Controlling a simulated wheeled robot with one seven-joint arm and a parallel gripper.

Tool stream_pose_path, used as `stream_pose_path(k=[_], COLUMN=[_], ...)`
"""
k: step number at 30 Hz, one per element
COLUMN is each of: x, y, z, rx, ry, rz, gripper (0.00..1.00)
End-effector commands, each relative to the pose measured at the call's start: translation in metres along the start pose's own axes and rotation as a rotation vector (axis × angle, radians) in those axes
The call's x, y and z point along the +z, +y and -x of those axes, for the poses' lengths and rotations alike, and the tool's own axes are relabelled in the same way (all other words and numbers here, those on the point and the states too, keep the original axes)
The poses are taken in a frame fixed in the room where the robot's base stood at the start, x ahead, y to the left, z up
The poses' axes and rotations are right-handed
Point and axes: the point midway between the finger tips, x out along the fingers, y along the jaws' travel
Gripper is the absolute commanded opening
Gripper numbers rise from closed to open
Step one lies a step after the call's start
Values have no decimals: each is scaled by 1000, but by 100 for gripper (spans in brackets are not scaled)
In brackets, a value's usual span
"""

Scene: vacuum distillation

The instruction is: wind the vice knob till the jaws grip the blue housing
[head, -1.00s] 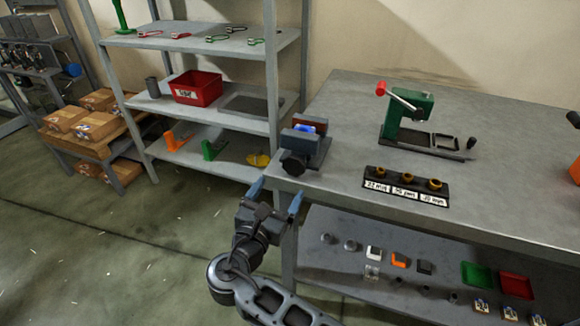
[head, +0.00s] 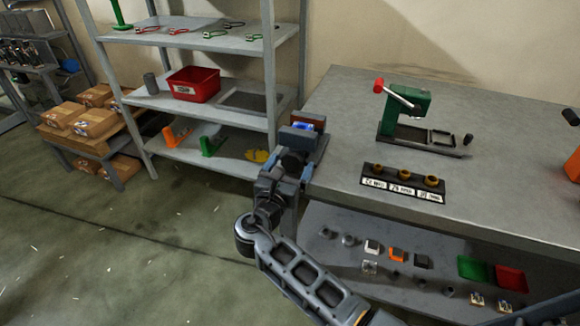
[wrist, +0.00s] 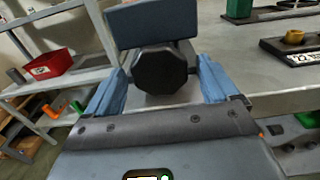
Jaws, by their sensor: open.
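The vice (head: 304,138) stands at the left corner of the workbench, with the blue housing (head: 303,127) showing between its jaws. I cannot tell whether the jaws touch the housing. The dark faceted vice knob (wrist: 160,72) faces me in the middle of the wrist view. My gripper (wrist: 160,85) is open, with one blue finger on each side of the knob. Small gaps seem to show between fingers and knob. In the head view my gripper (head: 283,165) is at the front of the vice and hides most of the knob.
A green press (head: 405,112) and a black rack with brass-coloured pieces (head: 403,183) stand on the workbench (head: 340,110), right of the vice. A grey shelf with a red bin (head: 194,84) is at the left. The floor in front is clear.

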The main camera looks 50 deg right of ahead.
Motion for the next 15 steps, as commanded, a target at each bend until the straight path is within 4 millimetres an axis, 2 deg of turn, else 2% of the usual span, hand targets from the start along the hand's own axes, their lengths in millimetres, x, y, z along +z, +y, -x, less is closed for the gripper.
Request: stream_pose_path(k=[3, 15], x=[0, 0], y=[0, 0], z=[0, 0], rx=[0, 0], ry=[0, 0], rz=[0, -1], gripper=[86, 47])
